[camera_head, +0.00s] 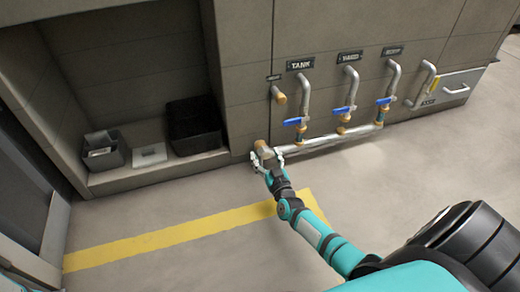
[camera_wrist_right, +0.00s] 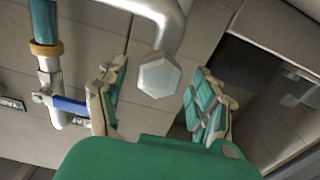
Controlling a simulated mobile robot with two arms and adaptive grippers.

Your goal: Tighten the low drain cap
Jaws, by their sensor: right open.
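The low drain cap (camera_head: 261,147) is brass-coloured in the head view, at the left end of the low silver pipe. My right gripper (camera_head: 266,160) is open there, its fingers at the cap. In the right wrist view a pale six-sided cap end (camera_wrist_right: 158,76) on a bent silver pipe lies between the two spread fingers of my right gripper (camera_wrist_right: 156,84). Gaps show on both sides of it, so no finger visibly touches it. My left gripper is not in view.
Blue-handled valves (camera_head: 296,122) stand along the low silver pipe (camera_head: 325,140) to the right. Another brass-coloured cap (camera_head: 280,98) sits above on the wall. An alcove on the left holds a black bin (camera_head: 193,122). A yellow line (camera_head: 165,238) crosses the clear floor.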

